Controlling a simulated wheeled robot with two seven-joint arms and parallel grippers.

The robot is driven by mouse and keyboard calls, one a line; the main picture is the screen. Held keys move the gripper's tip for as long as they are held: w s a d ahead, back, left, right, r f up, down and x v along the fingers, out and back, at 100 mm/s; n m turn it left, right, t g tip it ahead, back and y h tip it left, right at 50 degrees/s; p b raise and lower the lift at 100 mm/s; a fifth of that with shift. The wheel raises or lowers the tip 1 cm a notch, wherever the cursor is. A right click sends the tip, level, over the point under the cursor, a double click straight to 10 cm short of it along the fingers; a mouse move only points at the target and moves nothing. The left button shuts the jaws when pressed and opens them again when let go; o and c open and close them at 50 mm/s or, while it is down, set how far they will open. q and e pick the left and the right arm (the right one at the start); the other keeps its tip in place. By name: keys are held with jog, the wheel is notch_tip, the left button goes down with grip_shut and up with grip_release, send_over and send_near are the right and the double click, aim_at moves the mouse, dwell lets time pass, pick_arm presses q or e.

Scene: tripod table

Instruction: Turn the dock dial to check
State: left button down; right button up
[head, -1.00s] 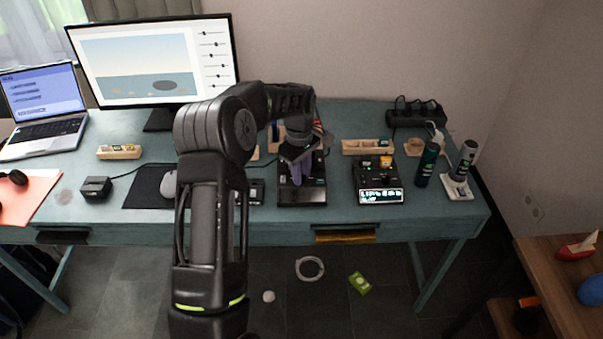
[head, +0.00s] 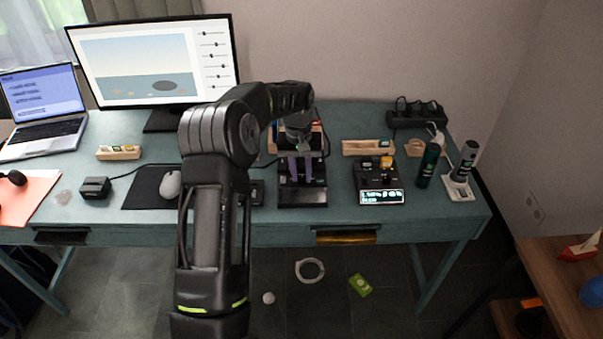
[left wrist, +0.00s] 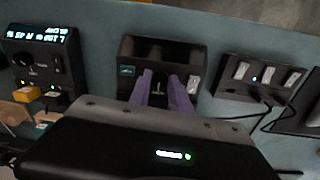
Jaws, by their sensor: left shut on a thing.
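The dock (head: 302,198) is a black box near the front edge of the table, in the middle of the head view. It also shows in the left wrist view (left wrist: 130,50), with a small label and a pale tab on its face. My left gripper (head: 307,180) points down over the dock. In the left wrist view its purple fingers (left wrist: 160,90) are closed on a dark dial (left wrist: 158,84) on the dock. The fingers cover much of the dial, so its pointer setting is not readable. My right gripper is not in view.
A black box with a lit display (head: 381,196) stands right of the dock. A dark green bottle (head: 427,165) and a grey can (head: 464,160) stand farther right. A mouse (head: 171,184) on a dark mat lies to the left. A power strip (head: 418,114) is at the back.

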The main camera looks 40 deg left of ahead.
aim_at(301, 177)
pick_arm(q)
jog(key=m, duration=0.5)
jog(key=shift+w+r, duration=0.1)
jog(key=shift+w, duration=0.05)
jog(key=m, duration=0.6)
jog(key=shift+g, duration=0.3)
jog(key=shift+m, duration=0.3)
jog(key=c, duration=1.5)
grip_release()
notch_tip(301, 177, up, 8)
jog(key=shift+w+a+f, duration=0.1)
jog(key=shift+a, duration=0.05)
jog(key=shift+f, duration=0.1)
